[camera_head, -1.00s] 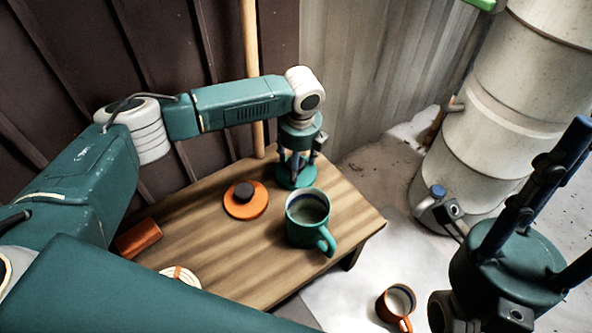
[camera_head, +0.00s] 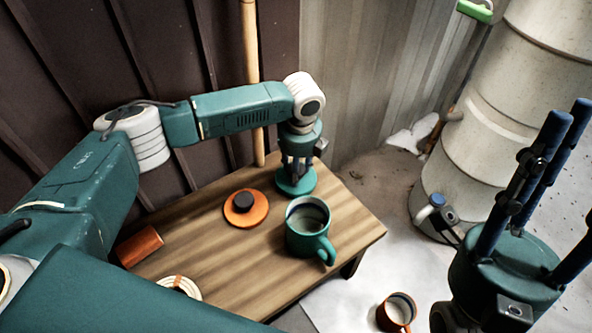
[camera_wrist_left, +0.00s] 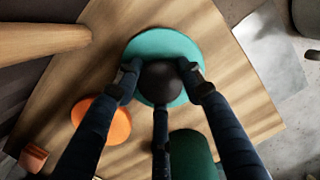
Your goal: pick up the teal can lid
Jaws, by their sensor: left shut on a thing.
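The teal can lid (camera_head: 296,184) is a round disc at the back of the wooden table, behind the teal mug. In the left wrist view the teal lid (camera_wrist_left: 186,47) has a dark round knob (camera_wrist_left: 161,82) on top. My left gripper (camera_head: 297,166) is above the lid, pointing down. Its fingers (camera_wrist_left: 160,85) are closed around the dark knob. I cannot tell whether the lid touches the table. My right gripper (camera_head: 542,190) is at the right of the head view, away from the table, its blue fingers pointing up and apart, with nothing between them.
The teal mug (camera_head: 309,240) stands just in front of the lid. An orange lid (camera_head: 243,216) with a dark knob lies to the left. An orange cylinder (camera_head: 139,246) and a cream round item (camera_head: 181,287) are further left. A wooden pole (camera_head: 251,80) stands behind the table. An orange mug (camera_head: 397,312) is on the floor.

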